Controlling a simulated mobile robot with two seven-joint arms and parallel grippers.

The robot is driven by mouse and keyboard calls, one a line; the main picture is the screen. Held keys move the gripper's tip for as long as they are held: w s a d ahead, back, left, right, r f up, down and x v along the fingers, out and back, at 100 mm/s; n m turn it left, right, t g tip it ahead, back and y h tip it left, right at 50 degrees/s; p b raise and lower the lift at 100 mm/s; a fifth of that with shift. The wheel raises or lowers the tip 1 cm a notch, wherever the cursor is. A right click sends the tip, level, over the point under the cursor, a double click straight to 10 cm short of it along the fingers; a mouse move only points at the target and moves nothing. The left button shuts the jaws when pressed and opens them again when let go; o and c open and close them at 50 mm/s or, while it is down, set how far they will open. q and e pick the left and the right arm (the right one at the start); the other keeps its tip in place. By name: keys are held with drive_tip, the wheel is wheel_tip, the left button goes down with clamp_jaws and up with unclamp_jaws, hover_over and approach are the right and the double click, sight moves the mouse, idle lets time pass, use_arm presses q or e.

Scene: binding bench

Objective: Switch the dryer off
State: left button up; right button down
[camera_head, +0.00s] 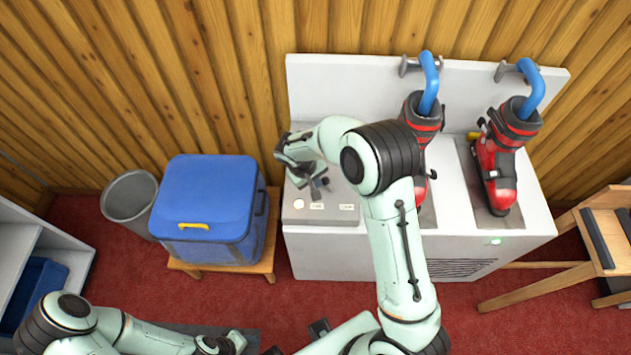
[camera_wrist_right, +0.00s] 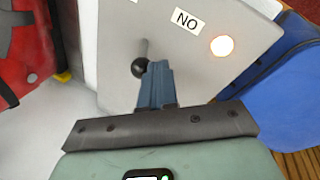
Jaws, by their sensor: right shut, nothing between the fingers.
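The dryer (camera_head: 330,250) is a pale grey cabinet against the plank wall, with blue bent tubes going into red and black boots. Its control panel (camera_head: 290,215) is at the left end, with two small labels and a lit white lamp (camera_head: 298,203). My right gripper (camera_head: 320,187) is shut and empty beside the knob; contact is unclear. My left gripper (camera_head: 235,343) is low in the head view, its fingers unclear.
A blue box (camera_head: 210,205) sits on a wooden stool left of the dryer, beside a grey bin (camera_head: 130,197). A green light (camera_head: 495,241) shows on the dryer's front. Red carpet is clear in front.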

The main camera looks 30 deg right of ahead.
sight(327, 184)
drive_tip(key=shift+s+d+r+t+y+b, duration=0.2)
drive_tip(key=shift+s+d+t+y+b, duration=0.25)
drive_tip(key=shift+d+y+b, duration=0.25)
drive_tip(key=shift+s+d+r+t+y+b, duration=0.2)
drive_tip(key=shift+s+d+t+y+b, duration=0.25)
drive_tip(key=shift+d+y, duration=0.3)
drive_tip(key=shift+s+d+r, duration=0.1)
drive_tip(key=shift+s+d, duration=0.05)
drive_tip(key=shift+s+d+r+b, duration=0.1)
drive_tip(key=shift+s+d+b, duration=0.25)
drive_tip(key=shift+d+b, duration=0.3)
use_arm(q)
drive_tip(key=shift+s+d+f, duration=0.15)
drive_tip(key=shift+s+f, duration=0.4)
drive_tip(key=shift+f, duration=0.25)
drive_tip(key=shift+s+d+f, duration=0.1)
drive_tip(key=shift+s+f, duration=0.4)
drive_tip(key=shift+f, duration=0.35)
drive_tip(key=shift+s+d+f, duration=0.15)
drive_tip(key=shift+s+f, duration=0.4)
drive_tip(key=shift+f, duration=0.25)
use_arm(e)
drive_tip(key=shift+s+d, duration=0.4)
drive_tip(key=shift+d, duration=0.2)
drive_tip(key=shift+s+d, duration=0.1)
drive_tip(key=shift+d, duration=0.05)
use_arm(q)
drive_tip(key=shift+r, duration=0.1)
